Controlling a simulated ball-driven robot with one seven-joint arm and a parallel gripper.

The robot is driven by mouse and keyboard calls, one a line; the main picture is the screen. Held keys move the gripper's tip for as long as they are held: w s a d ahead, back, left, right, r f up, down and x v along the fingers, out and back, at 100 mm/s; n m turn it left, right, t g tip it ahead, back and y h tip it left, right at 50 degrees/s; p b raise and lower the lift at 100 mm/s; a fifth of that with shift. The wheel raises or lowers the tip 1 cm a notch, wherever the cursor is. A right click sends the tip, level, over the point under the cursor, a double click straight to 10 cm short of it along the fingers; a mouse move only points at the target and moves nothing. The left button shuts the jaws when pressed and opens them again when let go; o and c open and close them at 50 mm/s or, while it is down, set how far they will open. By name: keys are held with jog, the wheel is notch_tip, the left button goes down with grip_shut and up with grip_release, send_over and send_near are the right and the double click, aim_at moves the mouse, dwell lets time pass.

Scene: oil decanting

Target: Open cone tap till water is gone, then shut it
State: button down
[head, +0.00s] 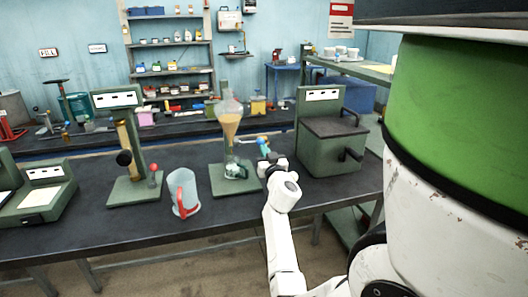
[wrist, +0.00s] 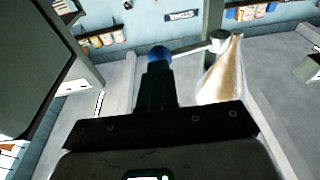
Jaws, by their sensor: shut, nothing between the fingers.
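The clear cone (head: 229,122) stands upright in a green stand (head: 236,184), with amber, cloudy liquid inside. Its tap has a blue handle (head: 262,142) on the right of the cone's lower end. In the wrist view the cone (wrist: 222,78) appears at the right, and the blue knob (wrist: 159,52) sits at the end of a thin pale bar. My gripper (wrist: 157,66) is shut and empty, its dark fingertips right at the knob; I cannot tell whether they touch it. In the head view my gripper (head: 268,158) is beside the cone's stand. A clear vessel (head: 234,168) sits below the cone.
A clear jug (head: 183,192) with a red handle stands left of the stand. A green device with a gauge column (head: 128,150) is further left. A green box (head: 330,135) with a black handle stands close on the right. The front of the dark bench (head: 240,220) is clear.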

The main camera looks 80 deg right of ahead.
jog(key=shift+w+d+r, duration=0.1)
jog(key=shift+d, duration=0.25)
jog(key=d+n+t+y+p, duration=0.1)
jog(key=d+p, duration=0.1)
jog(key=p, duration=0.2)
jog(key=shift+t, duration=0.4)
